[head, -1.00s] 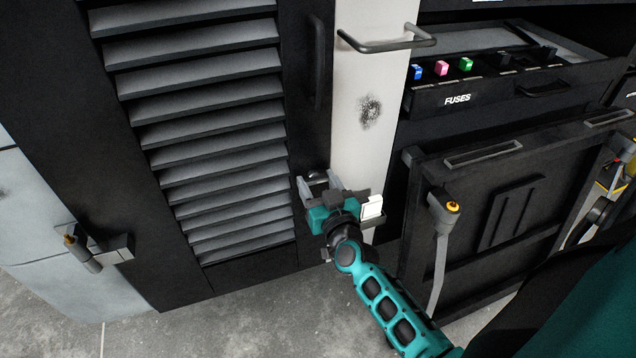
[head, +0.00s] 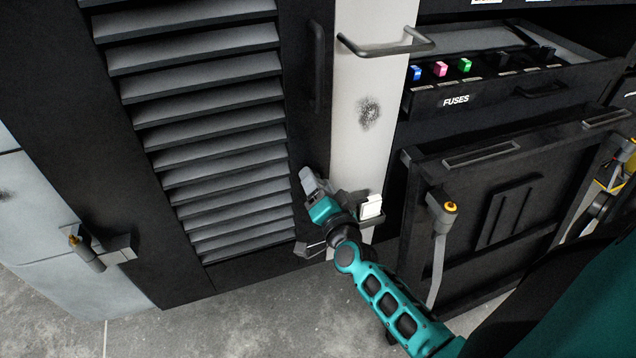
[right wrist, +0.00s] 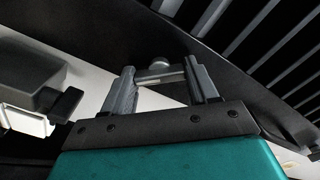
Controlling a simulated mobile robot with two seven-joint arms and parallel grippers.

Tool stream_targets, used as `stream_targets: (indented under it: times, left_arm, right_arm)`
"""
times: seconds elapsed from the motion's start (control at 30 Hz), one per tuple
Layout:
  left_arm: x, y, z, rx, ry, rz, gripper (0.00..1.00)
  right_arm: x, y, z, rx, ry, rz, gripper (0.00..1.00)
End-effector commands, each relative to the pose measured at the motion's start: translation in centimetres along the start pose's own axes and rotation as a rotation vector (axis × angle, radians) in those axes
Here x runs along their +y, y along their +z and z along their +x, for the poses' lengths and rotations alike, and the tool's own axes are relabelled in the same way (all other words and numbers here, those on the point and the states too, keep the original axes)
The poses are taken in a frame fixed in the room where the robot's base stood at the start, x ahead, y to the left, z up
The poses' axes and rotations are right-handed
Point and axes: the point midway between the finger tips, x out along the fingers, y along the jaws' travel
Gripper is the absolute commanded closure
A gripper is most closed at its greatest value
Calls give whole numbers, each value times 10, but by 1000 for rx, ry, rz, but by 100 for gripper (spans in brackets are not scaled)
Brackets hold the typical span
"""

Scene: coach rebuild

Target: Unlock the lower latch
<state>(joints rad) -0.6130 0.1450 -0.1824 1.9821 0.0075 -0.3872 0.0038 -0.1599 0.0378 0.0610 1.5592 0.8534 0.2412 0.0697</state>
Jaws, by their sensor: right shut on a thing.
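The lower latch (right wrist: 160,65) shows in the right wrist view as a small grey round hub with a bar between my fingers. It sits low by the edge of the black louvred door (head: 285,160). My right gripper (right wrist: 160,84) is shut on the latch. In the head view my right gripper (head: 312,184) is rolled, one finger above the other, and mostly hides the latch. My left gripper is in neither view.
A white post (head: 365,150) with a bar handle (head: 385,46) stands right of the door. A small white box (head: 370,206) sits close beside my right gripper. A fuse drawer (head: 480,95) and a black panel (head: 500,200) are farther right.

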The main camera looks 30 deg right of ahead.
Motion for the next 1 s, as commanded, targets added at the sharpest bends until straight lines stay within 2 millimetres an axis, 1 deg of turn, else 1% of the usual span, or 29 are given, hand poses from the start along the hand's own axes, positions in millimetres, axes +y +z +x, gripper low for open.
stream_targets:
  times: [0.3,0.6,0.8,1.0]
  left_arm:
    - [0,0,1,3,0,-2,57]
    - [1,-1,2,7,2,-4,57]
    - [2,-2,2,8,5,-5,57]
    - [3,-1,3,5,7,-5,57]
  right_arm:
    - [0,0,0,2,-1,302,72]
    - [0,0,0,1,-1,542,72]
    - [0,0,0,2,-1,648,72]
    - [0,-1,0,2,-1,706,72]
